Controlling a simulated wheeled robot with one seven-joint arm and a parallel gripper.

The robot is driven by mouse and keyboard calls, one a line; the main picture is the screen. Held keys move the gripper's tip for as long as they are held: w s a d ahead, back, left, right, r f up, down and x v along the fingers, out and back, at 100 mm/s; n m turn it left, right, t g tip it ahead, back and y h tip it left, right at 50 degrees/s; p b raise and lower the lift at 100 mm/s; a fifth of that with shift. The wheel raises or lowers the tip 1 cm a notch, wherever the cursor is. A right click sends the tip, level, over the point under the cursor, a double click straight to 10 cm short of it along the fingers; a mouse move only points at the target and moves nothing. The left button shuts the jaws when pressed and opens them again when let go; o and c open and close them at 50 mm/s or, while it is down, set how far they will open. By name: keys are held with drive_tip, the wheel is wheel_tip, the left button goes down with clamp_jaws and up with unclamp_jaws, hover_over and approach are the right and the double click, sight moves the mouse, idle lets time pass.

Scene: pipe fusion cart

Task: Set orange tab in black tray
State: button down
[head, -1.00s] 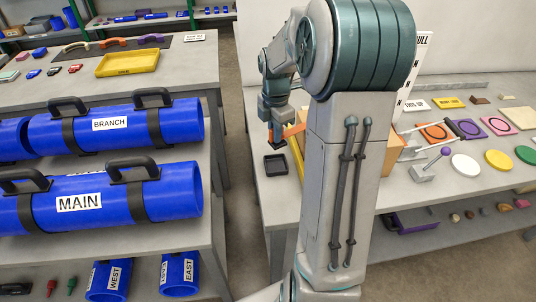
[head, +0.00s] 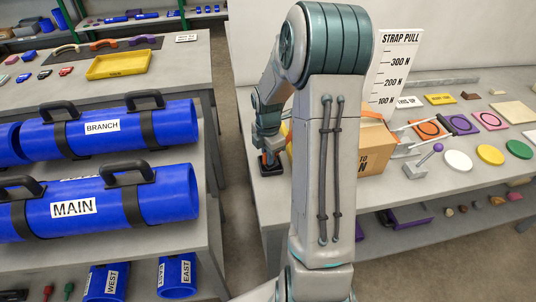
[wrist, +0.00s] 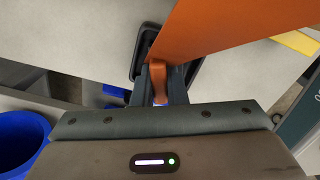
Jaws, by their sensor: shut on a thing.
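The orange tab is held in my gripper (wrist: 160,88). In the wrist view it shows as a narrow end between the fingers and a broad orange piece (wrist: 230,28) running to the upper right. The black tray (head: 272,170) lies on the right-hand table near its left edge. In the head view my gripper (head: 267,156) is down at the tray, with a little orange showing. In the wrist view the tray's dark rim (wrist: 136,55) shows behind the fingers, partly covered by the tab. I cannot tell whether the tab touches the tray.
A cardboard box (head: 374,150) stands right of my arm, with a strap-pull sign (head: 396,65) behind it. A lever with a purple ball (head: 416,168) and coloured discs (head: 490,155) lie further right. Blue pipes (head: 110,190) fill the left shelf, across a floor gap.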

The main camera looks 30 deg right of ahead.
drive_tip(key=shift+f, duration=0.2)
drive_tip(key=c, duration=1.7)
unclamp_jaws()
drive_tip(key=shift+c, duration=0.2)
drive_tip(key=shift+r, duration=0.1)
wheel_tip(320, 180, up, 12)
drive_tip(key=s+a+r+m+t, duration=0.1)
drive_tip(key=s+a+r+m, duration=0.1)
drive_tip(key=s+a+m, duration=0.4)
drive_tip(key=s+a+r+m+t, duration=0.2)
drive_tip(key=s+a+m, duration=0.5)
drive_tip(key=s+m, duration=0.6)
drive_tip(key=shift+s+a+r, duration=0.2)
drive_tip(key=shift+s+r, duration=0.25)
drive_tip(key=shift+s, duration=0.1)
